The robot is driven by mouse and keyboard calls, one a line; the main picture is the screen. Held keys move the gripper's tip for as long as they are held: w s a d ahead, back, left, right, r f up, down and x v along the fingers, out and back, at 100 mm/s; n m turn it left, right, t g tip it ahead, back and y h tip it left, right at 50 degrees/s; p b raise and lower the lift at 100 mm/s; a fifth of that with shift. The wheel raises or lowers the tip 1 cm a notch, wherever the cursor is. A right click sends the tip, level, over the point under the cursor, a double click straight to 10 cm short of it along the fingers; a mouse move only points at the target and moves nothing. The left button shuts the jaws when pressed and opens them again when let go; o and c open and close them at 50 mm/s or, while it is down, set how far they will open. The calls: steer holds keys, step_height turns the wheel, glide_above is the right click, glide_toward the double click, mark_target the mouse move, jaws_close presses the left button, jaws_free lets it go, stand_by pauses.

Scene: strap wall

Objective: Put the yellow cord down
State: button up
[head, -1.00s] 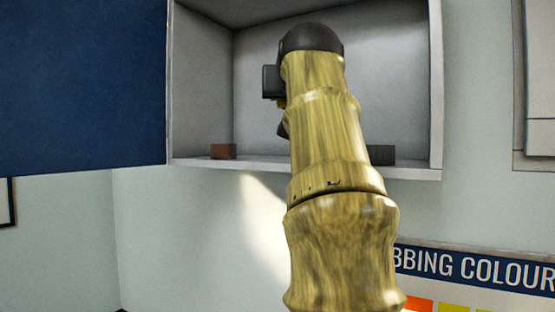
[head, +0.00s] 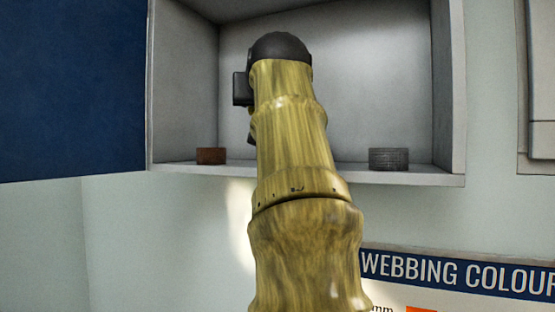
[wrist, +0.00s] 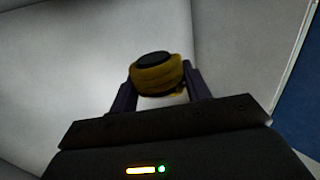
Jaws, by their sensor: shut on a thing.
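The yellow cord (wrist: 158,78) is a small coiled roll with a dark centre. In the wrist view it sits between the two fingers of my gripper (wrist: 160,88), which is shut on it. Behind it are the pale inner walls of a cabinet. In the head view my arm reaches up into the open cabinet (head: 310,172). There the arm hides the cord and the fingertips. I cannot tell how far the cord is from the cabinet floor.
The blue cabinet door (head: 72,85) stands open at left. A webbing colour chart (head: 455,277) is on the wall below.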

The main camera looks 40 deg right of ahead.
steer(key=f+b, duration=0.1)
steer(key=f, duration=0.3)
steer(key=shift+s+f+b, duration=0.2)
steer(key=shift+f+b, duration=0.1)
steer(key=shift+b, duration=0.1)
steer(key=shift+w+f, duration=0.1)
steer(key=shift+f, duration=0.35)
steer(key=shift+f, duration=1.9)
steer(key=shift+f+b, duration=0.15)
steer(key=shift+b, duration=0.25)
steer(key=o, duration=1.1)
steer(key=shift+c, duration=0.2)
